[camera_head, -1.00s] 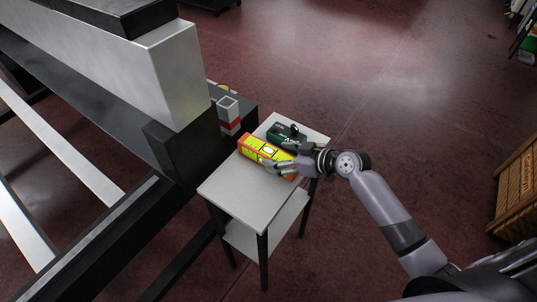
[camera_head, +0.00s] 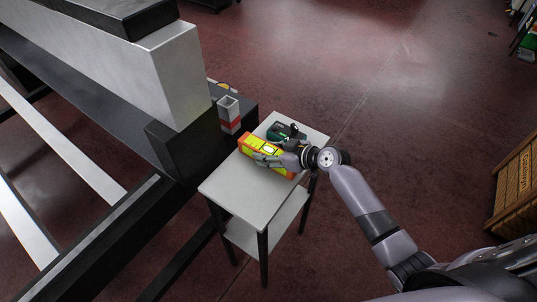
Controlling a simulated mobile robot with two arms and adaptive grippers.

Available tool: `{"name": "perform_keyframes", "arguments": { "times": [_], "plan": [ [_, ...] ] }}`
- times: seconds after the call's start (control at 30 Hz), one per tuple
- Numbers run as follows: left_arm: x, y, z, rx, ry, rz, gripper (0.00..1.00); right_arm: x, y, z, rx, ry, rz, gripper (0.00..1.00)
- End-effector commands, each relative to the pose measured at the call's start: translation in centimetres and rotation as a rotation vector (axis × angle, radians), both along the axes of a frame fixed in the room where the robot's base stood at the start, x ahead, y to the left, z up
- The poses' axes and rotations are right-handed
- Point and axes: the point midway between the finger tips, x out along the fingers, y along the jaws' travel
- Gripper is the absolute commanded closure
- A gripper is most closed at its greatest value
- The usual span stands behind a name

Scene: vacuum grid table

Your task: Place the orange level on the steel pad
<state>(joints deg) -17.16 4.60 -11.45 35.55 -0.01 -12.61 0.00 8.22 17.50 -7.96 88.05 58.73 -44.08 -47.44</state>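The orange level (camera_head: 246,142), an orange and yellow block-shaped tool, lies on the white top of a small side table (camera_head: 232,192). My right gripper (camera_head: 266,157) is over the level, with its fingers at the level's middle and near side. The hand hides part of the level, and I cannot tell whether the fingers are closed on it. My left gripper is not in view. I cannot make out for sure which surface is the steel pad.
A dark green tool (camera_head: 287,131) sits just behind the level on the side table. A large black and grey frame (camera_head: 172,80) fills the left, with a grey and red piece (camera_head: 230,114) beside the table. A wooden crate (camera_head: 518,185) stands at the right. The table's near part is clear.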

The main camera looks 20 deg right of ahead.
Motion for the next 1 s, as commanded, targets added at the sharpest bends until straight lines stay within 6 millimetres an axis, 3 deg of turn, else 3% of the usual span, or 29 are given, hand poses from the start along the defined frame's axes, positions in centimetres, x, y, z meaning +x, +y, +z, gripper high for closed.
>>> {"name": "perform_keyframes", "arguments": {
  "times": [0.63, 1.0],
  "plan": [
    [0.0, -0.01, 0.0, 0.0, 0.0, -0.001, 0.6, -0.01, -0.04, 0.01, 0.0, 0.0, -0.001, 1.0],
    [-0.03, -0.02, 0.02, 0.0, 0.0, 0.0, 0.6, 0.11, -0.04, 0.26, 0.002, -0.005, -0.001, 1.0]
  ]
}}
